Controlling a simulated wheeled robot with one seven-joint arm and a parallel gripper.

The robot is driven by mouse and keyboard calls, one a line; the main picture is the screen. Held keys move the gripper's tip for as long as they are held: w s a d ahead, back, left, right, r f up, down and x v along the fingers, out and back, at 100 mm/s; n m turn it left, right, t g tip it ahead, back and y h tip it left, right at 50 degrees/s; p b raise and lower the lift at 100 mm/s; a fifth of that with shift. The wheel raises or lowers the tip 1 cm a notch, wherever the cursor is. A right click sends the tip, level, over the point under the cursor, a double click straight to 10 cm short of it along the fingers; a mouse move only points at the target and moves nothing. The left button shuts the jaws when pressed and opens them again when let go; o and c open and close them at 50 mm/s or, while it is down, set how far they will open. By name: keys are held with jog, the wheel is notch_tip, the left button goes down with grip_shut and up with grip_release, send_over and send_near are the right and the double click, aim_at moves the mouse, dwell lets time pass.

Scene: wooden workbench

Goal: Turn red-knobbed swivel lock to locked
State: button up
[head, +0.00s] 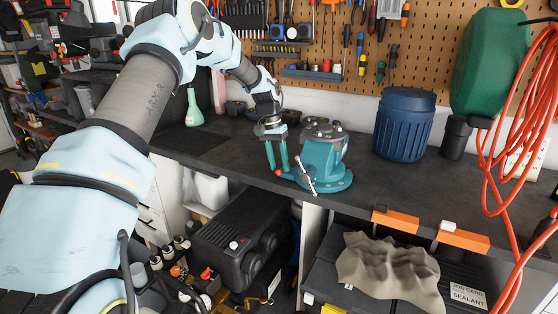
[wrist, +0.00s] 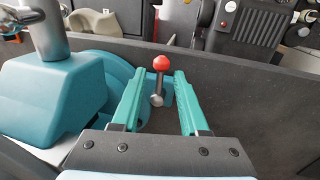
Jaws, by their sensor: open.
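The red knob of the swivel lock (head: 278,172) shows at the left foot of the teal vise (head: 325,158), at the bench's front edge. In the wrist view the knob (wrist: 160,62) tops a short metal stem beside the vise's round base (wrist: 117,68). My gripper (head: 277,165) points down there with teal fingers. In the wrist view my gripper (wrist: 159,78) is open, its fingers on either side of the stem with gaps visible. The knob shows just beyond the fingertips. Contact is not visible.
The vise's body (wrist: 55,95) and metal handle stand close left of my fingers in the wrist view. A blue barrel (head: 403,123) stands right of the vise on the dark bench (head: 400,180). A black case (head: 240,245) sits below the bench edge.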

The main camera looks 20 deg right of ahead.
jog(key=shift+f, duration=0.3)
grip_shut()
jog(key=shift+s, duration=0.1)
dwell(0.4)
